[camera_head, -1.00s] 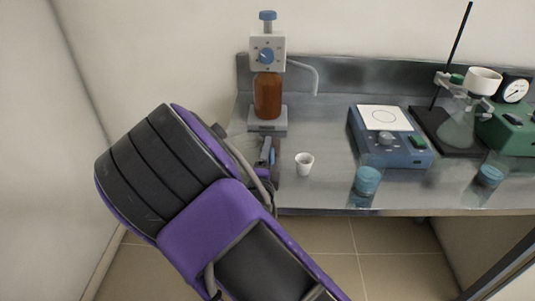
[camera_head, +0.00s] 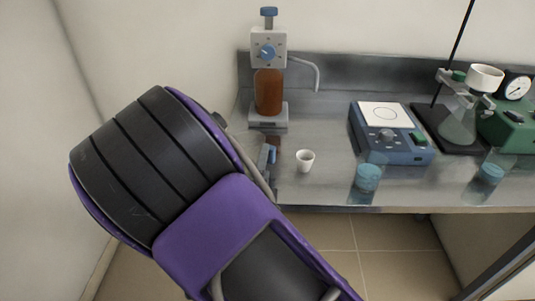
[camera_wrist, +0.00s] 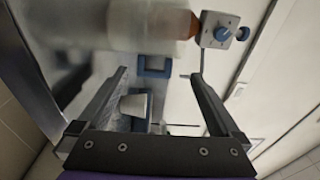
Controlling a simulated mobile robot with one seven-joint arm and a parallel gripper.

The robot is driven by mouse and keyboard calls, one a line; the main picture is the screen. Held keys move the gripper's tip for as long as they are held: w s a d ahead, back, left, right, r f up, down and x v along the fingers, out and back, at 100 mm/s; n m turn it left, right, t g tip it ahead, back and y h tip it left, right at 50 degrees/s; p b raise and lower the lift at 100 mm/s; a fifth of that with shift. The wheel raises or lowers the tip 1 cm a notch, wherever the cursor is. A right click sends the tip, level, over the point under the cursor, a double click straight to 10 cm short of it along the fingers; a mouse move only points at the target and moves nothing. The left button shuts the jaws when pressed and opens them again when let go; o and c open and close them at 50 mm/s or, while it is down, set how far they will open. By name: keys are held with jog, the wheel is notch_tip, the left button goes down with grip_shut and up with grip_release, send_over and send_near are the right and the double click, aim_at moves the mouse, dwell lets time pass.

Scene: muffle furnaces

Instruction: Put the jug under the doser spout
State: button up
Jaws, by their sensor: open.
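The jug, a small white cup (camera_head: 305,161), stands upright on the steel bench in the head view, right of and nearer than the doser. The doser (camera_head: 268,50) has a blue knob, an amber bottle (camera_head: 268,92) and a thin grey spout (camera_head: 312,68) bending down to its right; the bench below the spout is bare. In the wrist view my gripper (camera_wrist: 160,73) is open, its two black fingers wide apart. A white cup (camera_wrist: 134,105) shows between them, nearer the left finger; contact cannot be told. In the head view my arm mostly hides the gripper.
A blue device with a white plate (camera_head: 390,135) stands right of the cup. A flask on a stand (camera_head: 458,122) and a green gauge unit (camera_head: 508,125) are at the far right.

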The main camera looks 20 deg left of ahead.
jog(key=shift+s+d, duration=0.2)
jog(key=shift+s, duration=1.15)
jog(key=shift+s+d, duration=0.2)
jog(key=shift+s, duration=1.15)
